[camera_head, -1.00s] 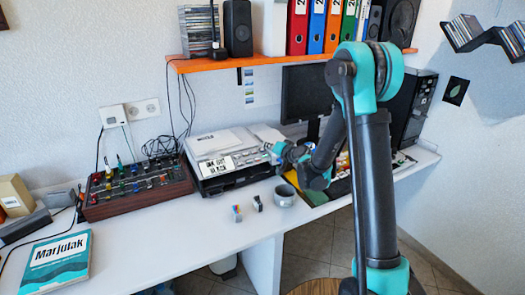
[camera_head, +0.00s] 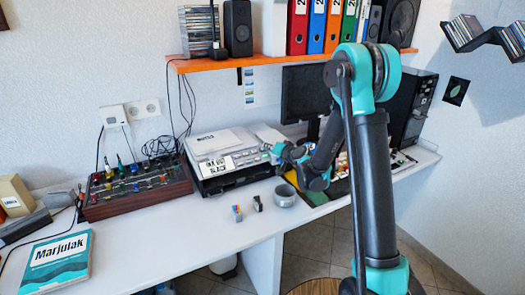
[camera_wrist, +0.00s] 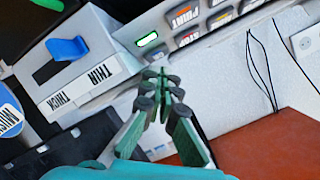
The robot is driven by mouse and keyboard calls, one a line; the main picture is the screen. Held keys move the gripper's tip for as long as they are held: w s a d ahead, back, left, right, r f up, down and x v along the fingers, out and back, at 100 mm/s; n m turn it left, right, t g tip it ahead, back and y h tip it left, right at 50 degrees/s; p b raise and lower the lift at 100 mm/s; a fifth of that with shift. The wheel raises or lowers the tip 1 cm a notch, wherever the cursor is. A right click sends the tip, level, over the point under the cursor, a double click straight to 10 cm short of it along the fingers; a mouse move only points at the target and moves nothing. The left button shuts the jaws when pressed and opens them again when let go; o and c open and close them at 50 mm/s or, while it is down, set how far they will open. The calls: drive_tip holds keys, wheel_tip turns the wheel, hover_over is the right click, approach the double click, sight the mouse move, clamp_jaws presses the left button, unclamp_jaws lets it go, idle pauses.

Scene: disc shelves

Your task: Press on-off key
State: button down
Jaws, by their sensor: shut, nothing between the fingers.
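The white and black printer-like device (camera_head: 222,143) stands on the desk, left of my arm in the head view. Its key panel shows in the wrist view, with grey keys (camera_wrist: 187,15), one lettered PRINT, and a small green-lit oval (camera_wrist: 147,39) beside them. I cannot read any on-off label. My gripper (camera_head: 267,146) is at the device's right end in the head view. In the wrist view my gripper (camera_wrist: 163,82) has its fingertips together, empty, just below the green oval. I cannot tell whether they touch the panel.
A knobbed box (camera_head: 135,193) stands left of the device. A grey mug (camera_head: 285,196) and small items stand in front. An orange shelf (camera_head: 270,62) hangs above. A monitor (camera_head: 305,95) stands behind my arm.

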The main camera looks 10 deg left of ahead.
drive_tip(key=shift+f, duration=0.1)
idle(0.5)
drive_tip(key=shift+w+a+f, duration=0.15)
drive_tip(key=shift+w+f, duration=0.05)
drive_tip(key=shift+f, duration=0.1)
drive_tip(key=shift+w+f, duration=0.1)
drive_tip(key=shift+f, duration=0.05)
idle(0.5)
drive_tip(key=shift+s+r, duration=0.3)
drive_tip(key=shift+r, duration=0.25)
wheel_tip(320, 180, up, 5)
drive_tip(key=s+d, duration=0.2)
drive_tip(key=shift+s+r, duration=0.15)
drive_tip(key=shift+s, duration=0.05)
idle(0.4)
idle(1.0)
